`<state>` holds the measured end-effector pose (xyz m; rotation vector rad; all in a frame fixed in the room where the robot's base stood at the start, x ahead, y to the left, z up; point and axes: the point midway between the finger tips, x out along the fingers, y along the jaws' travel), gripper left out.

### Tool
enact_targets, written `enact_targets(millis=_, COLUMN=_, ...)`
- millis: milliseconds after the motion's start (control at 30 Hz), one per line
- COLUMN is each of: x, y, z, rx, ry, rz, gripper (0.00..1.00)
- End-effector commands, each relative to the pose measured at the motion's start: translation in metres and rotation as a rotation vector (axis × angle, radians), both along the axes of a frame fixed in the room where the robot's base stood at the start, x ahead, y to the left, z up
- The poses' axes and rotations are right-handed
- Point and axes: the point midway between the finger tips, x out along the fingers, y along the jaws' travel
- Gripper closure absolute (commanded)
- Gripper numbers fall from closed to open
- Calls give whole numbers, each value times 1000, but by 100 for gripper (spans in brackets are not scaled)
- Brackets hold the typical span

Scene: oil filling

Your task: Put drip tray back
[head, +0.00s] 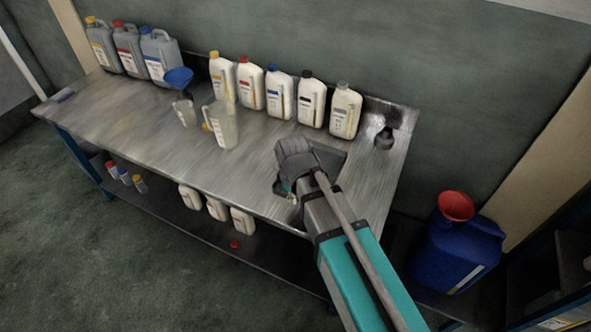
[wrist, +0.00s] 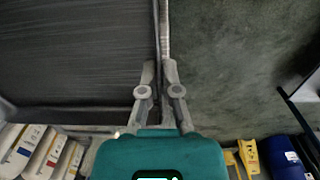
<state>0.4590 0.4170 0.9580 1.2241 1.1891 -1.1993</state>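A dark, flat tray-like piece, which looks like the drip tray (head: 331,158), shows beside and behind my wrist near the front right of the metal bench. My arm hides much of it. In the wrist view a dark brushed panel with a raised rim, likely the same tray (wrist: 75,55), fills the upper left. My gripper (wrist: 159,65) has its fingers close together, one on each side of that thin rim, and appears shut on it. In the head view my gripper (head: 288,188) is mostly hidden by my wrist. I cannot tell whether the tray touches the bench.
The bench (head: 125,118) holds a row of white bottles (head: 280,95), grey canisters (head: 130,48), a clear jug (head: 222,125) and a blue funnel (head: 179,78). Small bottles (head: 217,208) stand on the lower shelf. A blue drum (head: 458,250) with a red funnel (head: 456,205) stands right.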

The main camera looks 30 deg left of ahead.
Motion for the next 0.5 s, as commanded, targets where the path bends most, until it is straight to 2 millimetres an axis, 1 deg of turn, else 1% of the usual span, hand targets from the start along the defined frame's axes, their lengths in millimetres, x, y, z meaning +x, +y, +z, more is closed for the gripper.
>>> enact_targets(millis=33, x=-5, y=1, z=2, rx=0, ry=-1, rz=4, gripper=100)
enact_targets(millis=133, x=-9, y=3, z=2, rx=0, ry=-1, rz=7, gripper=100)
enact_targets(millis=500, x=-10, y=4, z=2, rx=0, ry=-1, rz=8, gripper=100)
